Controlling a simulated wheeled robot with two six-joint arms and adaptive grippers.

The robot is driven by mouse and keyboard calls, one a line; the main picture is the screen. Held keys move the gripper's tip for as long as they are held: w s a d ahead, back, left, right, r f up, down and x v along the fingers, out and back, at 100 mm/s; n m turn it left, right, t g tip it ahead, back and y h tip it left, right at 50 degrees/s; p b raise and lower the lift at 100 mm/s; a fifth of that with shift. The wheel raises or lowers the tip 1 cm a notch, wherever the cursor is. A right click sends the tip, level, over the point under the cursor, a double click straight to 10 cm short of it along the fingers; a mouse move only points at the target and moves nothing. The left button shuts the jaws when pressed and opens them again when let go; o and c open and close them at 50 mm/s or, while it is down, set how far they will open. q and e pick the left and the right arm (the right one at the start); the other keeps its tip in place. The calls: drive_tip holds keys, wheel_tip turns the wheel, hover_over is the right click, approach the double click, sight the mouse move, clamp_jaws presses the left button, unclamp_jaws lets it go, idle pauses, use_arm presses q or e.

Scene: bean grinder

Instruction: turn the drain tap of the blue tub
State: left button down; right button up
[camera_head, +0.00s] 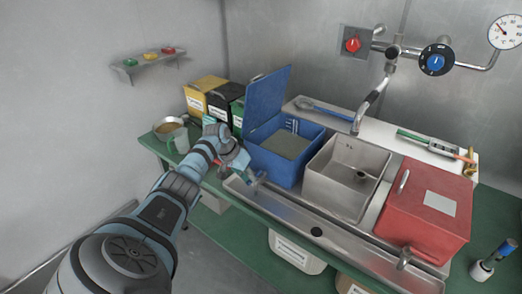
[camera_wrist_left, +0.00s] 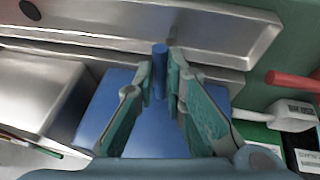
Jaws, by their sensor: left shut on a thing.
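The blue tub (camera_head: 276,155) stands at the left end of the metal trough, its lid (camera_head: 268,100) raised and grey contents (camera_head: 285,146) inside. Its drain tap (camera_head: 256,186) sits low on the front, over the trough, and shows small. My left gripper (camera_head: 246,172) reaches in from the left at the tub's front. In the left wrist view, the fingers (camera_wrist_left: 161,75) are closed around a blue upright bar, the tap handle (camera_wrist_left: 159,56), with the blue tub (camera_wrist_left: 120,112) behind. The tap's body is hidden there. My right gripper is not in view.
A metal basin (camera_head: 345,178) stands right of the tub, then a red closed box (camera_head: 428,210). The trough (camera_head: 320,232) runs along the front. Yellow, black and green bins (camera_head: 205,93) stand behind left, with a bowl (camera_head: 170,130) and a cup (camera_head: 181,141) near my arm.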

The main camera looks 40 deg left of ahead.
use_arm(q)
drive_tip(key=shift+a+m, duration=0.25)
drive_tip(key=shift+m, duration=0.05)
drive_tip(key=c, duration=1.7)
unclamp_jaws()
drive_tip(key=shift+o, duration=0.2)
drive_tip(key=v, duration=1.2)
drive_tip(key=shift+a, duration=0.1)
